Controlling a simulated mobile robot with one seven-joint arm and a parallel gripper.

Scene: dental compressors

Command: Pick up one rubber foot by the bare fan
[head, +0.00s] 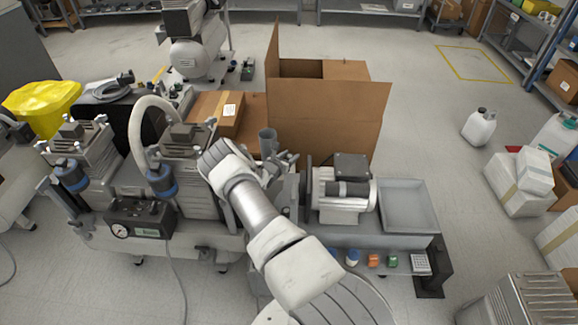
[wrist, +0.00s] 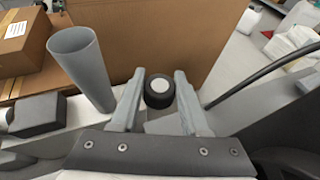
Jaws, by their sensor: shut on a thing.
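The rubber foot (wrist: 159,92) is a short black cylinder with a pale round centre, seen between my fingertips in the wrist view. My gripper (wrist: 158,94) is shut on it, one finger on each side. In the head view my gripper (head: 284,160) is just left of the motor unit (head: 343,190), in front of the big cardboard box. The foot is too small to make out there. I cannot tell whether it still touches the surface beneath. I cannot clearly pick out the bare fan; it may be at the motor's left end.
A grey upright tube (wrist: 82,66) stands close left of my gripper and also shows in the head view (head: 267,143). An open cardboard box (head: 325,115) rises behind. A grey tray (head: 405,205) is right of the motor. Compressors (head: 185,170) stand left.

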